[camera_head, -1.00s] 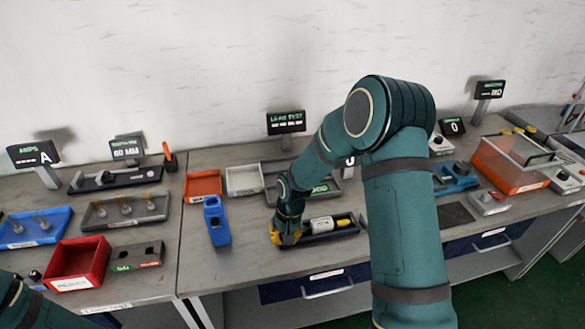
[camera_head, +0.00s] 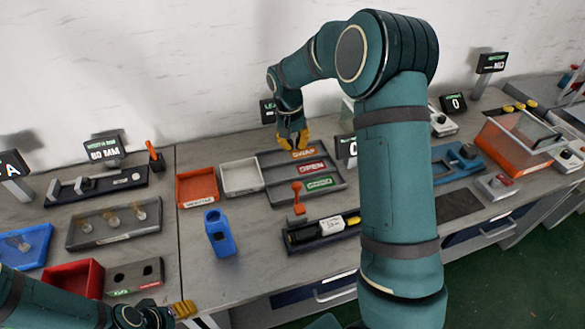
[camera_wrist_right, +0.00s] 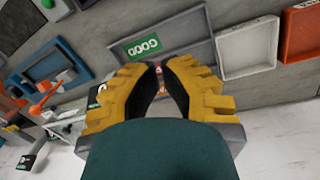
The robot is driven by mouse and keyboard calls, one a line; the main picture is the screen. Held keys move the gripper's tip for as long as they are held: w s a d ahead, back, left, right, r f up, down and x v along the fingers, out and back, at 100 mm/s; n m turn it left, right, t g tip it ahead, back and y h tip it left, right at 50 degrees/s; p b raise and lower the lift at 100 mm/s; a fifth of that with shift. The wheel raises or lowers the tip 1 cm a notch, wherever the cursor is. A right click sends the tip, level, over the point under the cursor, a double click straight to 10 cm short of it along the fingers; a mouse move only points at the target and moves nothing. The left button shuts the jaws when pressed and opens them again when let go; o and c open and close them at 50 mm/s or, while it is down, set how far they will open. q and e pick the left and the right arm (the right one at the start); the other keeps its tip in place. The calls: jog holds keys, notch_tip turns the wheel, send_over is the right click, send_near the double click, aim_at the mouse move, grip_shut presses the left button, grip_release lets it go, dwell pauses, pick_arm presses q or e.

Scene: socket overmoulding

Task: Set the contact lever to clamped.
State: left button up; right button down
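A small orange lever (camera_head: 298,197) stands upright at the back of the dark fixture (camera_head: 290,240), which holds a yellow-and-white cylindrical part (camera_head: 335,224). No readable label tells which is the contact lever. My right gripper (camera_head: 292,138) is behind and above the orange lever, over the back of the sorting tray. In the wrist view its yellow fingers (camera_wrist_right: 161,68) have a narrow gap with nothing held.
A blue holder (camera_head: 220,236) stands in front. My right arm covers the table right of the dark fixture.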

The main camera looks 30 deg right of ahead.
pick_arm(q)
jog(key=shift+s+r, duration=0.1)
jog(key=shift+s, duration=0.15)
pick_arm(e)
send_over(297, 202)
jog(key=w+d, duration=0.3)
jog(key=w, duration=0.1)
notch_tip(297, 202, down, 8)
jog(key=shift+s+f, duration=0.15)
jog(key=shift+a, duration=0.1)
